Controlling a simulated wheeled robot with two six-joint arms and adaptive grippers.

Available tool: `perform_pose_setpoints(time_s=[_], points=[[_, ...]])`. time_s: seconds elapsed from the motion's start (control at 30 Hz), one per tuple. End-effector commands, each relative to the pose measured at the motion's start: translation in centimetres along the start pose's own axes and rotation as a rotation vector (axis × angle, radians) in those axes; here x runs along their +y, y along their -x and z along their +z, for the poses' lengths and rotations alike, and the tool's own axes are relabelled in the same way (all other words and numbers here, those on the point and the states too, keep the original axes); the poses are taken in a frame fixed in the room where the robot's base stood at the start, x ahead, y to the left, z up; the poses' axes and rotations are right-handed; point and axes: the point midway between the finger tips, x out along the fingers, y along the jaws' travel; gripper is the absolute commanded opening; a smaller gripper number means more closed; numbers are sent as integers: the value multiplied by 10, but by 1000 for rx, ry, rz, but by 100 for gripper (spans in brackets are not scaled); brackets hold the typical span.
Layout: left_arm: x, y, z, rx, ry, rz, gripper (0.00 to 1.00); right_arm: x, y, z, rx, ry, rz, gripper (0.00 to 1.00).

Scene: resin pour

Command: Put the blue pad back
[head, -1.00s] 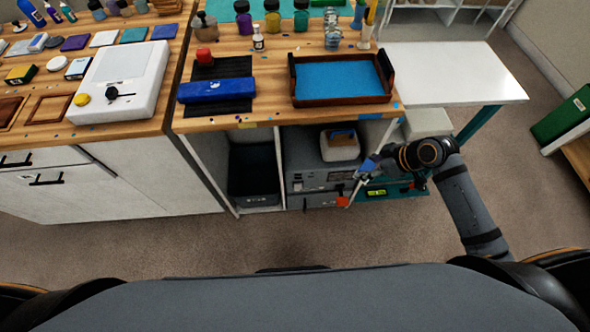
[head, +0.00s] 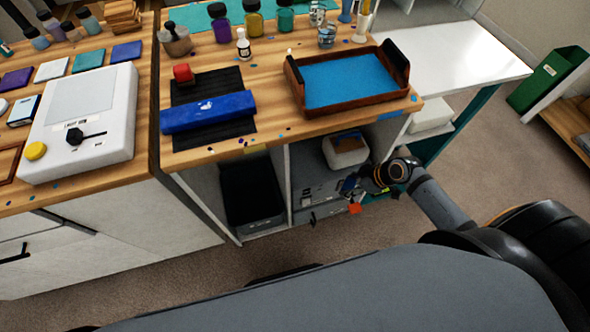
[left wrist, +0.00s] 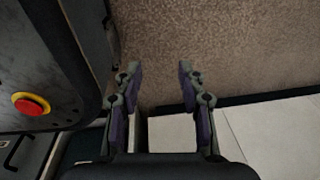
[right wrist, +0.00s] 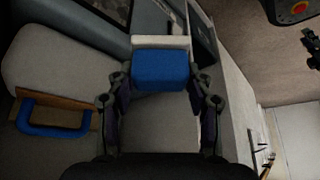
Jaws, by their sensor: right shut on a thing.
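My right gripper (head: 352,184) is low in front of the open cabinet under the bench. In the right wrist view, the right gripper (right wrist: 160,92) is shut on a blue pad (right wrist: 160,72), which has a pale strip along its far edge. The pad shows only as a small, dark blue patch in the head view. My left gripper (left wrist: 158,75) is open and empty over the floor in the left wrist view; it is outside the head view.
A white bin (head: 345,152) with a wood-and-blue item stands in the cabinet, beside a black bin (head: 252,190). Above are a brown tray (head: 350,105) with a blue bottom and a blue roll (head: 208,112). A white side table (head: 460,65) stands at right.

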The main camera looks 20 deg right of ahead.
Motion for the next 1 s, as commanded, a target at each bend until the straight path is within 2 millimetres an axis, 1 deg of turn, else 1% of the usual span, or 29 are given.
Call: perform_pose_setpoints(time_s=[0.1,0.23,0.43,0.6,0.7,0.77,0.93,1.0], points=[[15,-4,14,-20,7,18,40,0,-15,-29,15,-5,1,22],[21,-6,21,-30,9,24,40,0,-33,-60,13,-4,0,22],[12,-9,13,-19,5,13,40,0,-56,-101,11,-3,0,22],[10,-11,3,-7,5,11,40,0,-76,-137,8,-1,-2,22],[10,-11,-3,-1,5,11,40,0,-84,-148,5,-1,0,22],[10,-11,-7,3,5,11,40,0,-85,-152,5,0,0,22],[10,-11,-6,-3,5,11,40,0,-88,-152,2,0,0,22],[10,-14,-3,-9,5,11,40,0,-95,-148,1,-2,-1,22]])
